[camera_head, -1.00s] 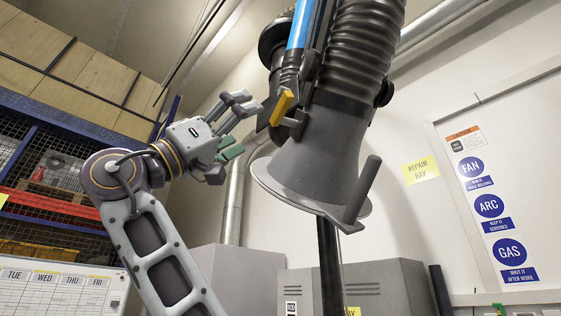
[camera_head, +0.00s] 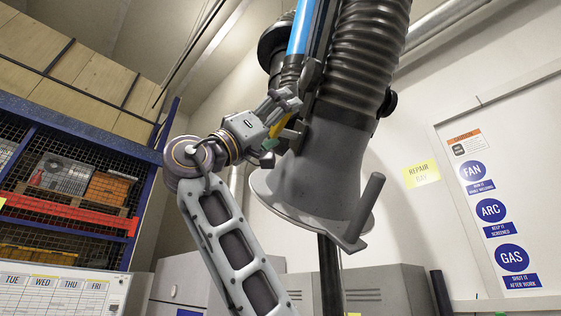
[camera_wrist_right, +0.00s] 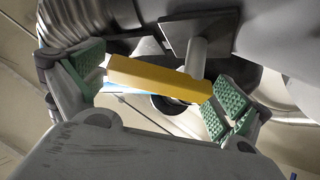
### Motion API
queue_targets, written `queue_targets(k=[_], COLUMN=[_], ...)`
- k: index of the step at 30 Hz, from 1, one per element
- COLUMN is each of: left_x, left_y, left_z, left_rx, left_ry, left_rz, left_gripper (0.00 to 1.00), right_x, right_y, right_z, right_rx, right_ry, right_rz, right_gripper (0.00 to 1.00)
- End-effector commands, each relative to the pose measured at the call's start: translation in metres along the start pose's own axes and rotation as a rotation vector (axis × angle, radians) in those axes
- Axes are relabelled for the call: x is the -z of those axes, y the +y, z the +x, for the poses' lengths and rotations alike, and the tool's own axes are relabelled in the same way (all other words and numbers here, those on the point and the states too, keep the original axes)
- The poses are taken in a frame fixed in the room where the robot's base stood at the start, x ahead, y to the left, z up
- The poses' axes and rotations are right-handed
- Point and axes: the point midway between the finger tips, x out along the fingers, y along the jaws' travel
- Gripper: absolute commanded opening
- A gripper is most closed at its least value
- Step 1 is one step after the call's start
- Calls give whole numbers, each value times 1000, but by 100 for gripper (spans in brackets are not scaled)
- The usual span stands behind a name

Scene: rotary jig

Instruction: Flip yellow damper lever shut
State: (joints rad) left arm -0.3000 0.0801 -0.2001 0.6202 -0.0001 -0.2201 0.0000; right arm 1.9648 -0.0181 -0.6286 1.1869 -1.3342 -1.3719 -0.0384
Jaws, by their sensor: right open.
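The yellow damper lever (camera_head: 279,125) sits on the side of the grey fume hood (camera_head: 325,170), at its neck below the ribbed hose. In the right wrist view the lever (camera_wrist_right: 155,80) is a yellow bar on a short grey shaft (camera_wrist_right: 196,58), lying crosswise between the green finger pads. My right gripper (camera_head: 273,130) is at the lever, its fingers open to either side of it. In the wrist view the gripper (camera_wrist_right: 153,90) has a pad near each end of the bar; whether either touches, I cannot tell. My left gripper is not in view.
The black ribbed hose (camera_head: 365,60) and a blue tube (camera_head: 301,28) rise above the hood. A grey handle (camera_head: 364,208) sticks up from the hood's rim. Grey cabinets (camera_head: 385,287) stand below, and a blue rack (camera_head: 85,140) is at the left.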

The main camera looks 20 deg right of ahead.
Motion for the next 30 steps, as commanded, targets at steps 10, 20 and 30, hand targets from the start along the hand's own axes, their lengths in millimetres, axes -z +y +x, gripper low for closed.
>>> queue_targets(k=[10, 20, 30], left_x=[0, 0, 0], left_y=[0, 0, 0], left_z=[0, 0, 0], left_rx=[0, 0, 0], left_ry=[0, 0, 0], left_rz=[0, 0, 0], left_gripper=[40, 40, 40], right_x=[0, 0, -1], right_y=[0, 0, 1], right_z=[3, 3, 3], right_rx=[0, 0, -3], right_ry=[0, -1, -1], right_rz=[0, 0, 4], right_gripper=[100, 60, 41])
